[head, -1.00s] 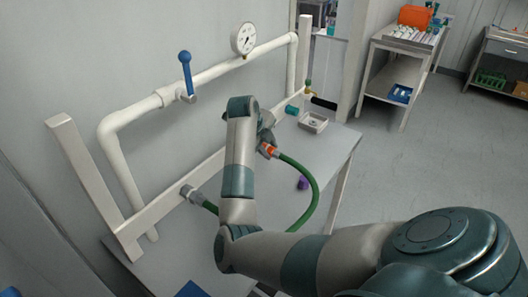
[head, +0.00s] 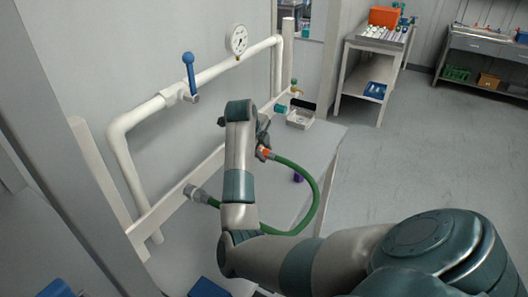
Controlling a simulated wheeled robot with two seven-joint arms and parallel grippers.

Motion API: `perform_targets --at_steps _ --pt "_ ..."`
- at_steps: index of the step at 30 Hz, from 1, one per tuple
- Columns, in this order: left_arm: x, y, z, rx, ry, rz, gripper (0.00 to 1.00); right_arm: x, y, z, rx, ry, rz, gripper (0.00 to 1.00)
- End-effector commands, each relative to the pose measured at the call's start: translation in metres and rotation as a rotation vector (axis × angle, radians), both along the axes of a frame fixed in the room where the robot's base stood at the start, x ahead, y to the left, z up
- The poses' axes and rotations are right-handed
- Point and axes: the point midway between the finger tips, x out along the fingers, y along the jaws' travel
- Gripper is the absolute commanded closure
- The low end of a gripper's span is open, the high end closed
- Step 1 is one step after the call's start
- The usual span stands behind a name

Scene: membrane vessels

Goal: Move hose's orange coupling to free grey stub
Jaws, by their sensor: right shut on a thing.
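The green hose (head: 318,190) loops over the right side of the bench. One end meets a grey fitting (head: 192,191) on the white rail at the left. The orange coupling (head: 264,153) is at its other end, at my right gripper (head: 262,140). The right gripper is shut on the orange coupling, largely hidden behind my forearm. My arm also covers part of the rail behind it, so I cannot make out a free grey stub there. My left gripper is not in view.
A white pipe carries a blue-handled valve (head: 190,72) and a gauge (head: 237,39) above the bench (head: 322,150). A small tray (head: 300,119), teal piece (head: 280,108) and purple item (head: 298,176) are on the bench. A cart (head: 368,60) stands beyond; open floor lies right.

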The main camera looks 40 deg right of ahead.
Motion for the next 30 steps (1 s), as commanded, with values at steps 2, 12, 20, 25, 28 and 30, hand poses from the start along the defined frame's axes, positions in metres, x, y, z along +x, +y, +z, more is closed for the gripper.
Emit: perform_targets --at_steps 2,12,20,25,28,30 --pt "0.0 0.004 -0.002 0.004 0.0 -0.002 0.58 0.003 0.001 0.0 0.0 0.0 0.0 1.0" --pt "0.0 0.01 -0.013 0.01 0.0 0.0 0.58 0.025 0.007 -0.001 0.0 0.0 0.001 1.0" --pt "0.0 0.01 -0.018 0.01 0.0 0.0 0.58 0.042 0.012 0.0 0.0 -0.001 0.0 1.0" --pt "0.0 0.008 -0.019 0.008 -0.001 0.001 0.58 0.046 0.013 0.0 0.0 -0.001 0.0 1.0" --pt "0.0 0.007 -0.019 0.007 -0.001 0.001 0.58 0.046 0.013 0.0 0.0 0.0 0.0 1.0" --pt "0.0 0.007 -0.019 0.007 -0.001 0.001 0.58 0.046 0.013 0.0 0.0 0.0 0.0 1.0"
